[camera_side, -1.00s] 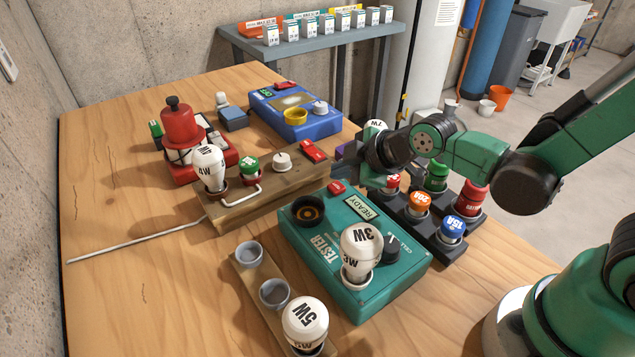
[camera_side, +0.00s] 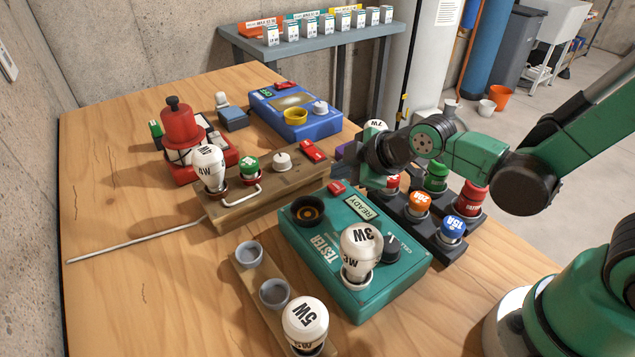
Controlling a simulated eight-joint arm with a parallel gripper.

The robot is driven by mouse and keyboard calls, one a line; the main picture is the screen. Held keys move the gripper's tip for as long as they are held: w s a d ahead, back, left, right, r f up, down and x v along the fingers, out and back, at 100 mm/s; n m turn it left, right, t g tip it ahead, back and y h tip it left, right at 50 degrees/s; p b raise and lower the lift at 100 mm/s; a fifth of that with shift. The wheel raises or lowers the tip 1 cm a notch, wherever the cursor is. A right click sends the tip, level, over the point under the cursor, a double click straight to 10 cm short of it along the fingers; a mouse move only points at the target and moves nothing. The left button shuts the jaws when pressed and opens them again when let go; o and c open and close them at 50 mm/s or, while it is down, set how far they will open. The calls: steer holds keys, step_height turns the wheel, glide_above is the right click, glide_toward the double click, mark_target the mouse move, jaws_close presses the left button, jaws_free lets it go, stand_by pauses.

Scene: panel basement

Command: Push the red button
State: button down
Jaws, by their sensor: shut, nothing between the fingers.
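Other red controls show too: a red switch (camera_side: 314,150) on the wooden block and a red one (camera_side: 285,85) on the blue box. My gripper (camera_side: 346,168) is shut and empty. Its tips are small and dark here, just behind and above the tester's red button. I cannot tell whether they touch anything.
A white 3W bulb (camera_side: 360,250) stands on the tester. A 5W bulb (camera_side: 305,320) stands in front. Coloured fuses (camera_side: 451,228) are in a dark holder at right. The wooden block (camera_side: 262,200) with a 4W bulb lies left.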

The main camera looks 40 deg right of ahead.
mark_target(341, 188)
steer(key=shift+f, duration=0.4)
steer(key=shift+f, duration=0.45)
stand_by(0.5)
steer(key=shift+r, duration=0.9)
steer(key=shift+r, duration=2.5)
